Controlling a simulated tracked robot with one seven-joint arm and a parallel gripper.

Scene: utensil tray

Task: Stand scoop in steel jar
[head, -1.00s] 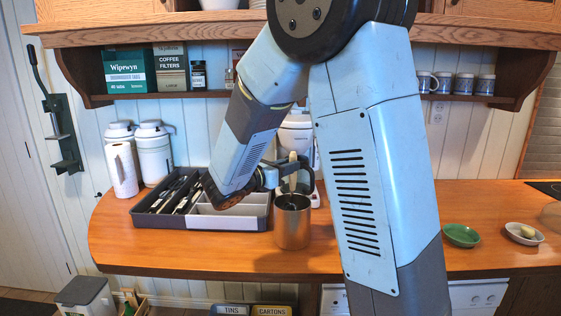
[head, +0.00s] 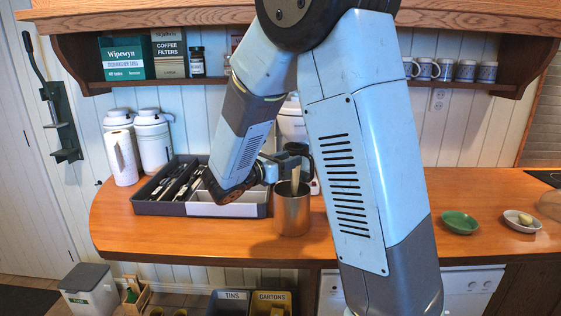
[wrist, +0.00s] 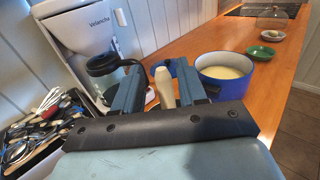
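My gripper (head: 289,163) is just above the jar's rim. In the wrist view the scoop's handle (wrist: 164,88) shows between the two fingers of my gripper (wrist: 160,85), with narrow gaps beside it, so the fingers look open around it. The jar is hidden below my gripper in that view.
The utensil tray (head: 228,210) lies left of the jar, with cutlery in its left part. A coffee maker (wrist: 85,35) with a dark-handled carafe stands behind. A blue pot (wrist: 225,72) is close to my gripper's right. Green and white dishes lie farther right.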

